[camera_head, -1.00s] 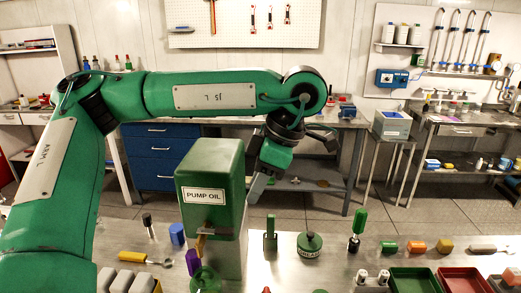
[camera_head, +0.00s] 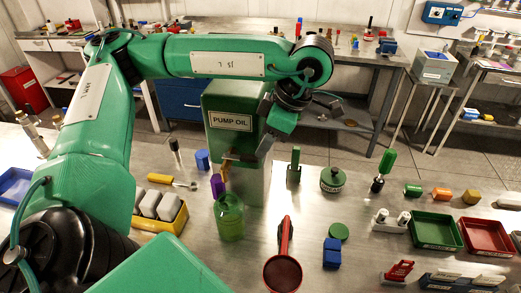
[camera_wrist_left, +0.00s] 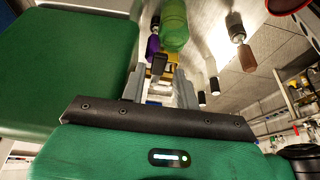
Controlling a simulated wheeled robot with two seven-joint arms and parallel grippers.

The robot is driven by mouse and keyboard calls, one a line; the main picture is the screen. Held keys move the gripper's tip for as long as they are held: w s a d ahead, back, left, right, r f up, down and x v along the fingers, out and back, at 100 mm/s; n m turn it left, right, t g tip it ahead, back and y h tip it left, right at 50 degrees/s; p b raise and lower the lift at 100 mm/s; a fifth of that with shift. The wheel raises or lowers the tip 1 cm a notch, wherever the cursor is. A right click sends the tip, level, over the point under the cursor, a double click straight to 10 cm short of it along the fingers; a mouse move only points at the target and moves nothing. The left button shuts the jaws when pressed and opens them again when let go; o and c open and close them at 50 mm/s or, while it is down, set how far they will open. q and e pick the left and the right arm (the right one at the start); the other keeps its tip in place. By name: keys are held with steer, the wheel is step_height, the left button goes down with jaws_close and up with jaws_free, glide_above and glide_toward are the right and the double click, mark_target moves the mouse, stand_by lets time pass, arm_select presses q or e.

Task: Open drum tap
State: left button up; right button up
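The green drum (camera_head: 222,103) labelled PUMP OIL stands on a metal pedestal. Its brass tap (camera_head: 225,172) is low on the front face, with a grey lever (camera_head: 240,157) reaching right. My left gripper (camera_head: 258,150) is at the drum's lower right front, fingers pointing down-left towards the lever. In the left wrist view, the fingers (camera_wrist_left: 160,85) are apart, with the tap (camera_wrist_left: 158,64) showing between and beyond them. I cannot tell whether they touch the lever. A translucent green bottle (camera_head: 229,217) stands under the tap, beside a purple item (camera_head: 217,186). My right gripper is out of view.
A yellow tray (camera_head: 172,223) of grey blocks is left.

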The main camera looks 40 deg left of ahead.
mark_target(241, 157)
arm_select(q)
steer(key=shift+x, duration=1.65)
jaws_close()
